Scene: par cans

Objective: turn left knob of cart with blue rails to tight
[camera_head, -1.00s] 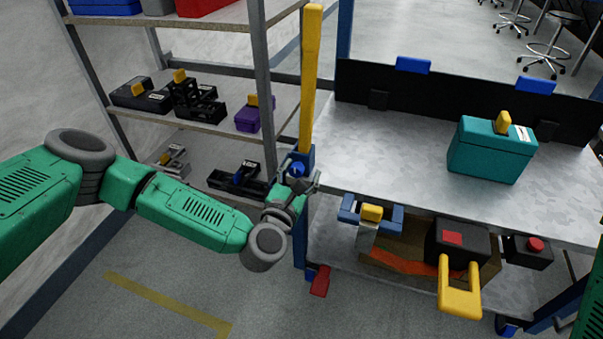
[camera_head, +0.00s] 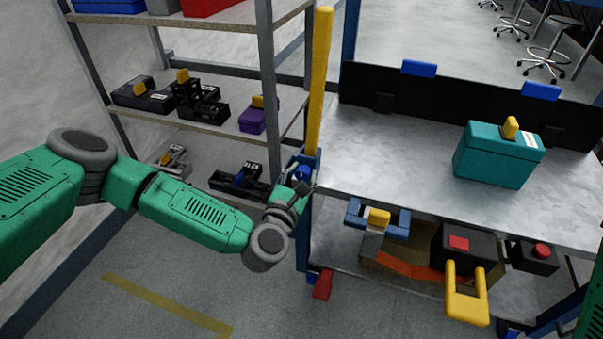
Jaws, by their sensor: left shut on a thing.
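The cart (camera_head: 440,150) has blue posts and a grey metal top, with an upright yellow bar (camera_head: 319,85) at its left corner. The blue left knob (camera_head: 303,173) sits on the corner post below this bar. My left gripper (camera_head: 303,188) is at the knob and shut on it; its fingers partly hide the knob and its exact grip. My right gripper is out of view; only a bit of my green right arm shows at the right edge.
A teal case (camera_head: 498,155) stands on the cart top. A storage rack (camera_head: 200,120) stands close behind my left arm.

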